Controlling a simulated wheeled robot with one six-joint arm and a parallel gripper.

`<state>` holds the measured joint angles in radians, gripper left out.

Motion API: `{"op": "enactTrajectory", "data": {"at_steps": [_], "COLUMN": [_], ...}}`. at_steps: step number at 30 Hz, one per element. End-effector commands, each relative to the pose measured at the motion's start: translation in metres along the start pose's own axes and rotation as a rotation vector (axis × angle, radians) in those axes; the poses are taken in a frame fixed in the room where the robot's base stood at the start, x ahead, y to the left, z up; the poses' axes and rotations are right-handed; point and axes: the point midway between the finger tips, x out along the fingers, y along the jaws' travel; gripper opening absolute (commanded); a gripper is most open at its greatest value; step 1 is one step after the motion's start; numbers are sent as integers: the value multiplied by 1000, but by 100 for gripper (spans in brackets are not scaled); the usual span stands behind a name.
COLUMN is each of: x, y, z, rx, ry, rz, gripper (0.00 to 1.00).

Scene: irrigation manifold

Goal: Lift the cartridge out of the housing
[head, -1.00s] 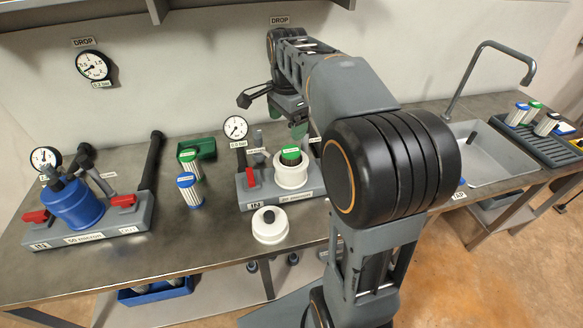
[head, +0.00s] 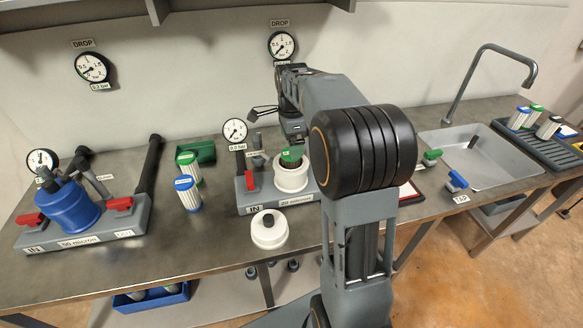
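The open white housing (head: 292,178) stands on the grey base marked IN at the middle of the bench. A green-topped cartridge (head: 291,156) sits in it, its top showing above the rim. My gripper (head: 294,142) is over the housing, right at the cartridge's top. Its fingers are small and partly hidden by my arm, so I cannot tell whether they are open or shut, or touching the cartridge. The white housing lid (head: 269,230) lies on the bench in front of the base.
A blue housing (head: 66,207) with red valve levers stands at the left. A green-topped cartridge (head: 188,166) and a blue-topped cartridge (head: 187,193) stand beside a green tray (head: 205,151). The sink (head: 478,158) and a drying rack (head: 540,143) are at the right.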

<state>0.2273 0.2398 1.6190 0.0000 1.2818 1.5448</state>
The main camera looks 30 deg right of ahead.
Motion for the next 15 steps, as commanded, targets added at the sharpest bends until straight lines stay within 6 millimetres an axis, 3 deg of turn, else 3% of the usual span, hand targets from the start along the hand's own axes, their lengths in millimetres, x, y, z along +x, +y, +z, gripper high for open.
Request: {"op": "enactTrajectory", "data": {"at_steps": [9,15], "x": [40,51], "y": [1,1], "z": [3,3], "rx": [-1,-1], "ry": [0,0], "rz": [3,1], "gripper": [92,92]}}
